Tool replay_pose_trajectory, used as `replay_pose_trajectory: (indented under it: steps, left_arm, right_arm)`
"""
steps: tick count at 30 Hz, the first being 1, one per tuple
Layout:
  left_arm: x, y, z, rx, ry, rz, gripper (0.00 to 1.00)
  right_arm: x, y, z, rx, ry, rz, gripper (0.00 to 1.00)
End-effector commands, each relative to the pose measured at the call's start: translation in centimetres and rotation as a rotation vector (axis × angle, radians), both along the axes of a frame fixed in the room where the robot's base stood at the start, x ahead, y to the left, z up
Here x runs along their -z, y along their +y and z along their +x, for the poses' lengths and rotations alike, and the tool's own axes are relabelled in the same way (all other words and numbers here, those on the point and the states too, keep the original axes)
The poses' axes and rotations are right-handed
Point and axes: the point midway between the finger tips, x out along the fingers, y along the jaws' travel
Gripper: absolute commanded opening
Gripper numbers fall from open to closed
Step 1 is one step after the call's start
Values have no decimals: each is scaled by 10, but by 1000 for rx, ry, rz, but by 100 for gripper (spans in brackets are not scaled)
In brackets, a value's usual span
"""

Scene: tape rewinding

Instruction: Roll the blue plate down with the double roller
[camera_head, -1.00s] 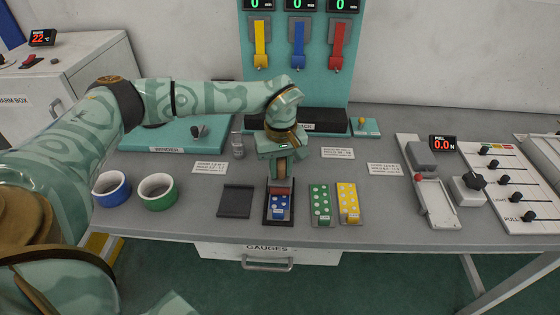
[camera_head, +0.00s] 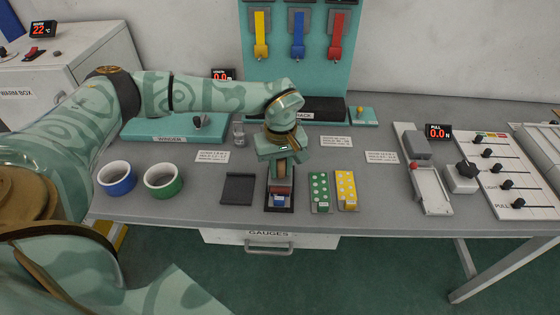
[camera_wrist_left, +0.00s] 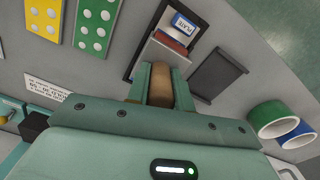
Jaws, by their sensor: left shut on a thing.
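My left gripper (camera_head: 281,172) is shut on the tan handle (camera_wrist_left: 171,85) of the double roller and points down over the blue plate. The roller's red part (camera_head: 281,187) and a grey part are below the fingers, over the plate. The blue plate (camera_head: 281,203) lies in a dark tray (camera_head: 268,207), and only its near end shows. In the left wrist view, a blue patch marked PLATE (camera_wrist_left: 182,22) shows beyond the red part. Whether the roller touches the plate is hidden. My right gripper is not in view.
A green dotted plate (camera_head: 320,192) and a yellow one (camera_head: 346,190) lie just right of the tray. An empty dark pad (camera_head: 237,188) is on its left. Blue (camera_head: 117,178) and green (camera_head: 163,181) tape rings stand farther left. The table's front edge is close.

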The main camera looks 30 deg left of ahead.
Motion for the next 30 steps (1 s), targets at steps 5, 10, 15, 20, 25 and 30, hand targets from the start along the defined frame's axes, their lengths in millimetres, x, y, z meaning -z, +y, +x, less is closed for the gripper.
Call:
replay_pose_trajectory:
  steps: [5,10,15,20,25,30]
  left_arm:
    - [0,-5,-10,3,4,1,0]
    - [1,-6,-11,2,4,2,0]
    - [2,-3,-5,0,4,2,0]
    - [1,2,2,0,4,2,0]
    - [1,5,6,1,4,2,0]
    - [0,7,10,0,4,2,0]
  right_arm:
    - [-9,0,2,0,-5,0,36]
    - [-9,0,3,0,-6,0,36]
    - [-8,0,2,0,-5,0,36]
    - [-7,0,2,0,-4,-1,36]
    - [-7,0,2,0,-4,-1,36]
    - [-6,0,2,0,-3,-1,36]
